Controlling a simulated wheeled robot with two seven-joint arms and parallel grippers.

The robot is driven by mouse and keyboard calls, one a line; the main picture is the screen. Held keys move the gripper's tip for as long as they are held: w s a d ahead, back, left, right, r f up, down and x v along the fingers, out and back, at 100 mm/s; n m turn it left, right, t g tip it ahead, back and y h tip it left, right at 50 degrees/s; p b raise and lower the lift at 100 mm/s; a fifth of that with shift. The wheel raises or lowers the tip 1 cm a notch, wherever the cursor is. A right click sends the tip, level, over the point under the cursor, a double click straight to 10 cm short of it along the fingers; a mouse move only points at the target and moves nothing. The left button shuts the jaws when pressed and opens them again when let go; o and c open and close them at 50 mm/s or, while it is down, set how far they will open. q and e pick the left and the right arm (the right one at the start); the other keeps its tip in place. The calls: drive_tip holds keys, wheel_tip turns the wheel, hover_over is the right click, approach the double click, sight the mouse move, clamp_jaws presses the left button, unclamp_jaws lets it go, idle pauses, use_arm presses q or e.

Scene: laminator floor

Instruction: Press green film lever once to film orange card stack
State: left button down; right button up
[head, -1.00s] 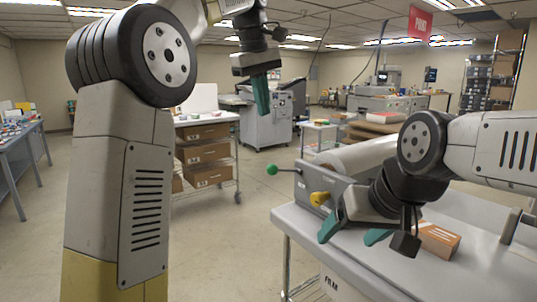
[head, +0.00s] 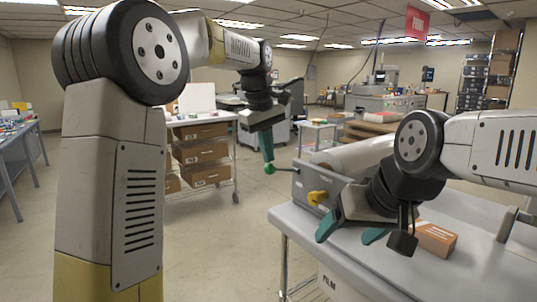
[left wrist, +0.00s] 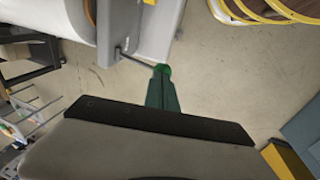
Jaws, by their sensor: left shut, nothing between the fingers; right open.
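The green lever knob (head: 270,169) sticks out on a thin rod from the left side of the grey film machine (head: 322,186). My left gripper (head: 268,158) is shut and empty, with its teal fingertips right at the knob from above. In the left wrist view the fingertips (left wrist: 161,80) overlap the green knob (left wrist: 162,69); whether they touch is hard to tell. A yellow knob (head: 317,198) is on the machine near my right gripper.
The grey table (head: 385,270) holds the film machine with its large white roll (head: 352,157). A cart with brown boxes (head: 202,153) stands behind my left arm. The floor left of the table is clear.

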use_arm(q)
drive_tip(key=shift+f, duration=0.25)
